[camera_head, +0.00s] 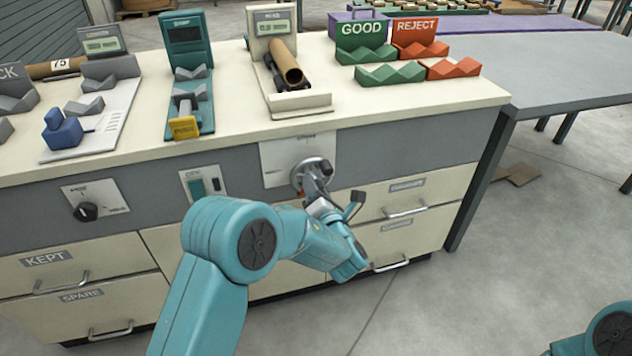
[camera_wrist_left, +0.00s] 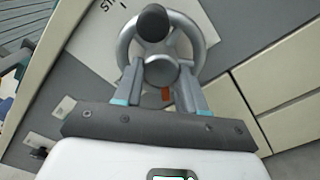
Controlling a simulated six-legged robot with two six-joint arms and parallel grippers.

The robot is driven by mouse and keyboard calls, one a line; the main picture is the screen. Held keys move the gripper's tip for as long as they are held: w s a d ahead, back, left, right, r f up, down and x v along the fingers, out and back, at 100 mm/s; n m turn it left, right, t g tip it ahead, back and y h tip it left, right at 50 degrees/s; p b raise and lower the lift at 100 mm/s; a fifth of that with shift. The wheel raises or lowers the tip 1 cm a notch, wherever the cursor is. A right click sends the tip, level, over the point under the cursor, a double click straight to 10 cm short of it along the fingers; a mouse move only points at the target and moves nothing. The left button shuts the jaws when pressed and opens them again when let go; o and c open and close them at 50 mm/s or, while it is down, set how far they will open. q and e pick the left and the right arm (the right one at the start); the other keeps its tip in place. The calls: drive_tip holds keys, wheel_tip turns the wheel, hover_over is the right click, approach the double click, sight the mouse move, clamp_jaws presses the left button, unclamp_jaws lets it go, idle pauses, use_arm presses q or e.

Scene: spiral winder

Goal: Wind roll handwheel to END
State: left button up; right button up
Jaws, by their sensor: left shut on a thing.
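The roll handwheel (camera_head: 306,177) is a grey metal wheel with a dark knob, on a pale plate on the bench front. In the left wrist view the handwheel (camera_wrist_left: 163,70) shows its spokes, hub and rim, with its black knob (camera_wrist_left: 153,23) at the top. My left gripper (camera_head: 317,190) is at the wheel; in the wrist view its fingers (camera_wrist_left: 162,84) sit on both sides of the hub area, shut on the wheel. The exact contact is partly hidden. Above, a brown cardboard tube (camera_head: 287,66) rests on a stand with a display. My right gripper is out of view.
Drawers with handles (camera_head: 391,264) lie below the wheel. A black rotary knob (camera_head: 87,211) and a switch plate (camera_head: 204,186) are to its left. GOOD (camera_head: 362,34) and REJECT (camera_head: 415,30) racks stand on the bench top. The floor at right is mostly clear.

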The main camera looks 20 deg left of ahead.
use_arm(q)
drive_tip(key=m+p, duration=0.5)
drive_tip(key=m, duration=0.5)
drive_tip(key=shift+r+m, duration=0.15)
drive_tip(key=shift+m, duration=0.15)
idle(0.5)
drive_tip(key=o, duration=1.1)
drive_tip(key=shift+c, duration=0.2)
drive_tip(key=p+v, duration=0.1)
drive_tip(key=v, duration=1.5)
drive_tip(key=shift+s+p, duration=0.2)
drive_tip(key=shift+p, duration=0.15)
drive_tip(key=shift+d, duration=0.1)
